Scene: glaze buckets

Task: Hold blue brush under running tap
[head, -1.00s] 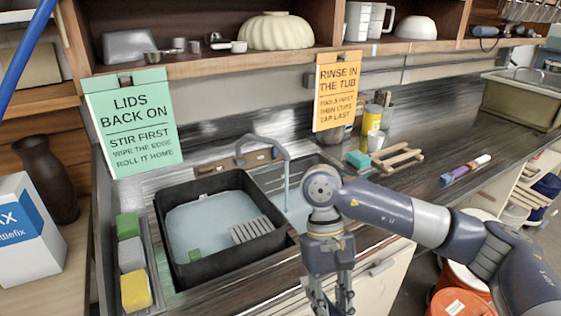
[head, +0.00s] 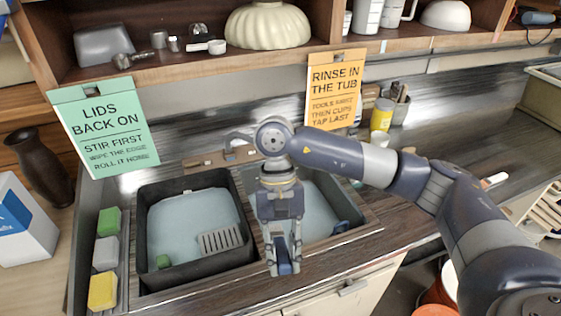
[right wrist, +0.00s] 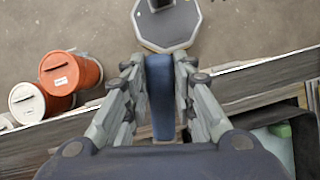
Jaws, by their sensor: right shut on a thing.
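My right gripper (head: 284,262) is shut on a narrow blue thing (right wrist: 160,95), likely the blue brush, which stands between the fingers in the right wrist view. In the head view only its blue end (head: 285,268) shows, at the fingertips. The gripper hangs pointing down, over the counter's front edge by the sinks. The grey tap (head: 238,137) is at the back, mostly hidden behind my right arm; I cannot tell whether water runs. My left gripper is not in view.
A black tub (head: 143,235) with water stands left, the right sink basin (head: 318,210) beside my gripper. A dark blue thing (head: 340,227) lies at that basin's right side. Sponges (head: 104,255) line the far left. Orange buckets (right wrist: 72,72) stand on the floor.

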